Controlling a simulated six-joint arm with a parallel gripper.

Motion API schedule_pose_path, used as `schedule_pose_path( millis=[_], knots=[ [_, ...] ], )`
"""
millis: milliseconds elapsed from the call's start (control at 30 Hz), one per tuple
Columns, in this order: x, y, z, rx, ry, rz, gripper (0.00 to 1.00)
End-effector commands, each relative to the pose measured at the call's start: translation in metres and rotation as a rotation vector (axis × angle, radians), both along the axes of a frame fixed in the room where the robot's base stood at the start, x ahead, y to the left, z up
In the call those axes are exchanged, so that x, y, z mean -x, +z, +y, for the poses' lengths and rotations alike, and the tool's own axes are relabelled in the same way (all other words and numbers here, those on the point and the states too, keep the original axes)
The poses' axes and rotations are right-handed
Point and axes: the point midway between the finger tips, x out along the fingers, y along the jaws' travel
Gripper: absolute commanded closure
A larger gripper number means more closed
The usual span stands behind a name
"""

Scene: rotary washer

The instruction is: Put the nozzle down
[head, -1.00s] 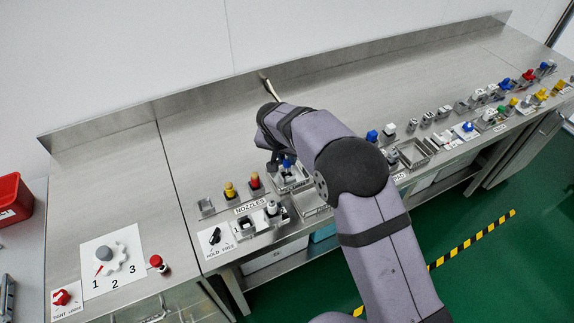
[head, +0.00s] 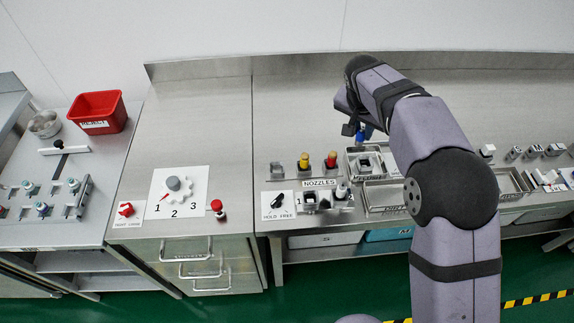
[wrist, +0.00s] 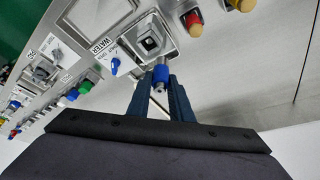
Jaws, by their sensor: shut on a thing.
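My gripper (wrist: 160,92) is shut on a blue nozzle (wrist: 161,74), seen in the wrist view. In the head view the gripper (head: 358,130) and the blue nozzle (head: 365,134) are above and behind a metal tray (head: 350,173) with a square fitting (head: 365,162); the arm partly hides that area. A yellow nozzle (head: 304,160) and a red nozzle (head: 331,160) stand upright in holders left of the tray, behind the NOZZLES label (head: 319,183). A third holder (head: 277,169) at the row's left end looks empty.
In front of the label is a small fixture (head: 310,200) beside the HOLD FREE switch (head: 277,200). A dial (head: 178,187) marked 1 to 3 and a red button (head: 217,206) are further left. The bench behind the nozzle row is clear.

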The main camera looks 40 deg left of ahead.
Motion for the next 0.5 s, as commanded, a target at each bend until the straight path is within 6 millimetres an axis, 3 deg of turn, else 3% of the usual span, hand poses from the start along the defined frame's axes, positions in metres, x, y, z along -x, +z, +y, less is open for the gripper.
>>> schedule_pose_path(
  millis=[300,500],
  knots=[
    [0.091,-0.006,0.094,-0.002,0.211,-0.002,1.0],
    [0.144,-0.003,0.136,-0.001,0.324,-0.001,1.0]
  ],
)
